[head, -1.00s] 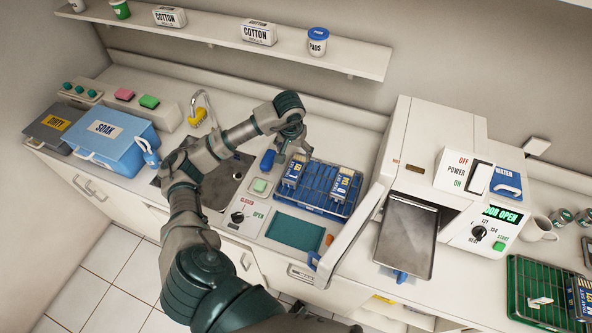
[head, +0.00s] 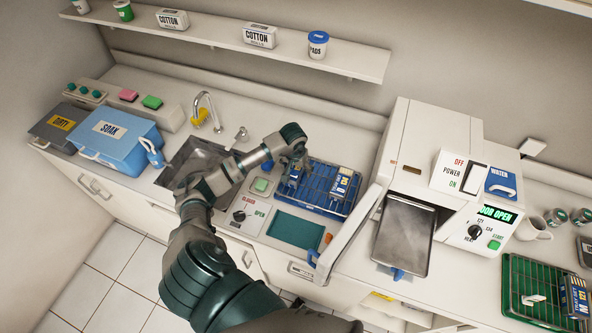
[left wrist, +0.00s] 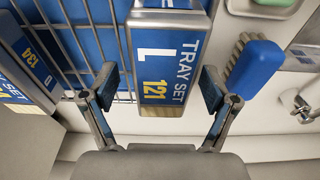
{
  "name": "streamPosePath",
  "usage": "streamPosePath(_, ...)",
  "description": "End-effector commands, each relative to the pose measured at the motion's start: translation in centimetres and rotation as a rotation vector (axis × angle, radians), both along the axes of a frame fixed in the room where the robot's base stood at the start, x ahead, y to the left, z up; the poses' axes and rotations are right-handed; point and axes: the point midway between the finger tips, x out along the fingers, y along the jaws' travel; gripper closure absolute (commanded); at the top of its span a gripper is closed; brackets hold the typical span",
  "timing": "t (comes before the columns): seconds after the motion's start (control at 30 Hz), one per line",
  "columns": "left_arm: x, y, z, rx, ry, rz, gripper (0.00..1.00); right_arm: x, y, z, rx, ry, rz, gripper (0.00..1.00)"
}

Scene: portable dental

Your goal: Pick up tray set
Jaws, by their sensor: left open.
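A blue and white tray set box labelled "TRAY SET L 121" (left wrist: 160,62) stands in the blue wire rack (head: 325,203), at its left end. My left gripper (left wrist: 159,88) is open, with one finger on each side of this box and a gap to it on both sides. In the head view the left gripper (head: 292,160) is over the box and hides most of it. A second tray set box (head: 341,183) stands to the right in the same rack; in the left wrist view it is marked 134 (left wrist: 28,68). My right gripper is not in view.
A blue brush (left wrist: 255,66) lies close to the right finger in the wrist view. The sterilizer (head: 420,160) stands right of the rack with its door open and a metal tray (head: 405,235) out front. A green rack (head: 535,290) stands far right. The sink is left.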

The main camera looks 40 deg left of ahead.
Motion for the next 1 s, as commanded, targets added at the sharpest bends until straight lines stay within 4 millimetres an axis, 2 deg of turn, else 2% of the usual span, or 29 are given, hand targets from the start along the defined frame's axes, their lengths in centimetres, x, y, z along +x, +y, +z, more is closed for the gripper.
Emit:
streamPosePath(0.07, 0.0, 0.2, -0.1, 0.000, 0.001, 0.001, 0.14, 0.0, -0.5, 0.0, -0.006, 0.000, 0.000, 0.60)
streamPosePath(0.37, 0.0, 0.4, -0.2, -0.003, 0.001, 0.001, 0.89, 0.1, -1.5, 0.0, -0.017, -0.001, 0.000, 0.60)
streamPosePath(0.67, 0.0, 0.5, 0.2, 0.000, 0.001, 0.001, 0.89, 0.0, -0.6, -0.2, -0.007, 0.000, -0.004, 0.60)
streamPosePath(0.77, 0.1, 0.5, 1.7, 0.001, -0.002, 0.000, 0.89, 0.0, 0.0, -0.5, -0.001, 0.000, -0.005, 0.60)
streamPosePath(1.0, 0.1, 0.4, 6.9, 0.000, -0.004, 0.002, 0.90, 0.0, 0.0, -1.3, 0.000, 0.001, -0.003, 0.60)
